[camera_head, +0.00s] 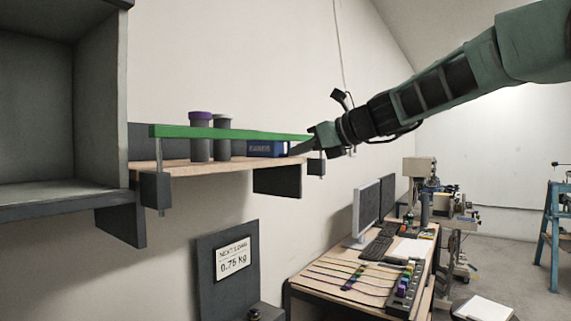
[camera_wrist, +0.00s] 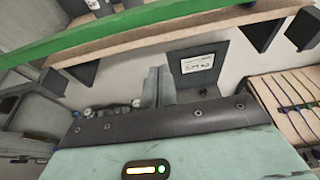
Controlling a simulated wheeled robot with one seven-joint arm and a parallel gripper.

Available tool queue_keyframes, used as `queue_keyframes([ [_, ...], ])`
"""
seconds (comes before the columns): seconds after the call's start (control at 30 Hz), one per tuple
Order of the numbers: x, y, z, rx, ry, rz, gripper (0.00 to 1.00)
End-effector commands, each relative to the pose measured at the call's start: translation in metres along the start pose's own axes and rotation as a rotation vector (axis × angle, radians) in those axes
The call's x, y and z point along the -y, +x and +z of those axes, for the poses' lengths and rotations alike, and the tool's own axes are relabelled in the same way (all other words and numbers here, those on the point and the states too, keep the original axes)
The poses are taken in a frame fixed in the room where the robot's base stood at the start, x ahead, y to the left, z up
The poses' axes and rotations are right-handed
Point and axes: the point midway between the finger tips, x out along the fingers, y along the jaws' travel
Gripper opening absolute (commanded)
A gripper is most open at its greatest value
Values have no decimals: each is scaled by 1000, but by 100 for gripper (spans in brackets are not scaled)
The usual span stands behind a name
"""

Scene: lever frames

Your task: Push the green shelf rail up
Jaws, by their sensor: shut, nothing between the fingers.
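The green shelf rail (camera_head: 235,133) runs along the front of a wooden wall shelf (camera_head: 180,172), carried on a metal post at each end. Its left end shows slightly higher in the picture than its right end. In the wrist view the rail (camera_wrist: 150,22) crosses the top of the picture. My gripper (camera_head: 297,150) is at the rail's right end, with its dark fingers pointing left. The fingers also show in the wrist view (camera_wrist: 159,84), closed together and empty, below the rail in the picture. I cannot tell whether they touch the rail.
Two grey canisters, one purple-capped (camera_head: 201,136), and a blue box (camera_head: 267,149) stand on the shelf behind the rail. A grey cabinet (camera_head: 100,100) is at the left. A sign reading 0.75 kg (camera_head: 233,262) is below. A workbench (camera_head: 345,285) with monitors stands at the lower right.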

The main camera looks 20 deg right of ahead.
Motion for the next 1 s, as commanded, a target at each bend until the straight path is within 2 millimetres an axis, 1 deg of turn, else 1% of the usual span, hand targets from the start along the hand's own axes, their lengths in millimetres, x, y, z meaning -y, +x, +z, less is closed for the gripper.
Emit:
queue_keyframes([
  [0.03, 0, -8, -3, 0, -3, -4, 0],
  [0.13, 0, -20, -2, 0, -2, -3, 0],
  [0.23, 0, -27, -2, -1, 0, 0, 0],
  [0.37, 0, -31, -1, -1, 1, 0, 0],
  [0.87, 0, -30, 0, -1, 1, 1, 0],
  [0.9, -2, -29, -3, -5, -6, 5, 0],
  [0.97, -16, -19, -18, -38, -62, 29, 0],
  [1.0, -27, -11, -31, -68, -115, 52, 0],
])
